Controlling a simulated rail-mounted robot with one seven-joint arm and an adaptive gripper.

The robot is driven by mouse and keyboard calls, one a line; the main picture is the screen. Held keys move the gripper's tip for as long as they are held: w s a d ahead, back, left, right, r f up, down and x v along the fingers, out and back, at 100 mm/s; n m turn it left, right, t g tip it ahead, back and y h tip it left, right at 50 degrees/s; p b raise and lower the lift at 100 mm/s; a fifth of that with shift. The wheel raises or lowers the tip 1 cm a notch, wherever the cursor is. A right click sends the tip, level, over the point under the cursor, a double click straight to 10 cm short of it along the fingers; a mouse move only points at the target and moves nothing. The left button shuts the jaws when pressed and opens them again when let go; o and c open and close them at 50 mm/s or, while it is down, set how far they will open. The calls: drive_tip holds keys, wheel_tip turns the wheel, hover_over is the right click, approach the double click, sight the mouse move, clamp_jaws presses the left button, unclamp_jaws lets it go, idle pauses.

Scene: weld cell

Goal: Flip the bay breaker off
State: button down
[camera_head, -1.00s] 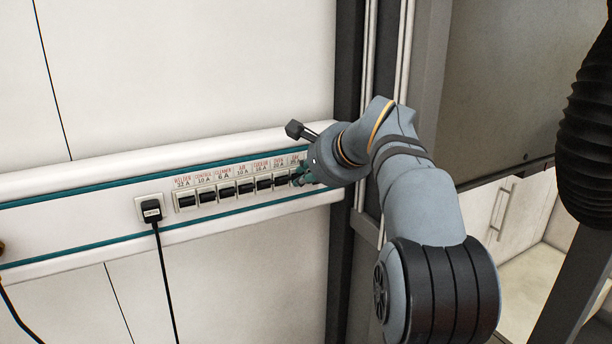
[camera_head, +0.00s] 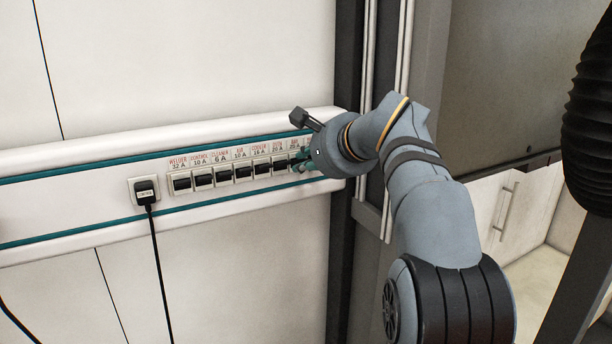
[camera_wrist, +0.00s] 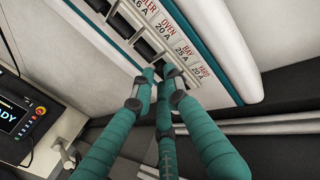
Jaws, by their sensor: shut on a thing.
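The row of breakers (camera_head: 232,176) sits in a white wall rail, each with a black rocker under a printed label. In the wrist view the label BAY 25 A (camera_wrist: 185,52) stands between OVEN 20 A (camera_wrist: 166,27) and YARD 20 A (camera_wrist: 203,74). My gripper (camera_wrist: 161,74), with green fingers and dark tips, is shut at the bay breaker beneath that label. The tips hide the bay rocker, so its position cannot be told. In the head view my gripper (camera_head: 299,161) covers the right end of the row.
A black plug (camera_head: 145,189) with a hanging cable is in a socket left of the breakers. A dark post (camera_head: 346,90) stands just right of the rail. A lit control screen (camera_wrist: 15,115) is at the left in the wrist view. A black ribbed hose (camera_head: 590,130) hangs at right.

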drive_tip(key=shift+f, duration=0.1)
drive_tip(key=c, duration=1.7)
unclamp_jaws()
